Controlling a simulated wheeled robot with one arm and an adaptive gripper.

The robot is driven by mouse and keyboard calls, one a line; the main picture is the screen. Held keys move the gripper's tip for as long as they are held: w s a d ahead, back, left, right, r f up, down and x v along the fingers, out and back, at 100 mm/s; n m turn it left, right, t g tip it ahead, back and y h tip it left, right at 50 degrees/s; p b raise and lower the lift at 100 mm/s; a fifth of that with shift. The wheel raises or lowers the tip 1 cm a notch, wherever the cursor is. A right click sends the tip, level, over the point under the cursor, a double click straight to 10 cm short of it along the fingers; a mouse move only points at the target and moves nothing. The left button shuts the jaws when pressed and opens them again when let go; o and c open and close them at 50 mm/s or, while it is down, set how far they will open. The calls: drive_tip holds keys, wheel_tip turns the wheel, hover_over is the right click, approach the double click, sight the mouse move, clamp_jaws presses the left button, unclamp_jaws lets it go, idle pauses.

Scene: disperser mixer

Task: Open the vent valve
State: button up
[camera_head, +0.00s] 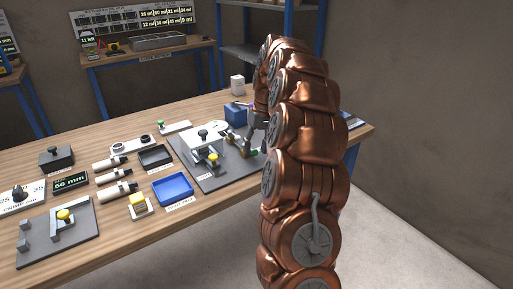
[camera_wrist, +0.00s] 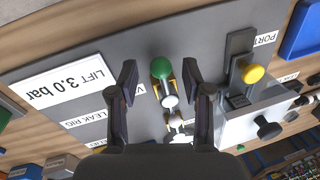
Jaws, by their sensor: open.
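In the wrist view a green round knob (camera_wrist: 161,68) stands on the grey plate of the leak rig, with a white ball-ended piece and yellow parts just below it. A label beside it starts with "V"; the rest is hidden by my finger, so I cannot confirm that this is the vent valve. My gripper (camera_wrist: 159,80) is open, with one dark finger on each side of the green knob. I see no clear contact. In the head view my copper arm hides most of the gripper and the knob.
A yellow knob (camera_wrist: 252,73) on a grey block and a clear-sided block with a black knob (camera_wrist: 268,127) stand to the right. A white "LIFT 3.0 bar" sign (camera_wrist: 62,80) lies left. A blue tray (camera_head: 172,187) sits beside the rig plate (camera_head: 190,153) on the bench.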

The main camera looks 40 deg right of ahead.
wheel_tip(320, 180, up, 7)
drive_tip(key=d, duration=0.1)
drive_tip(key=shift+s+d, duration=0.15)
idle(0.3)
idle(0.5)
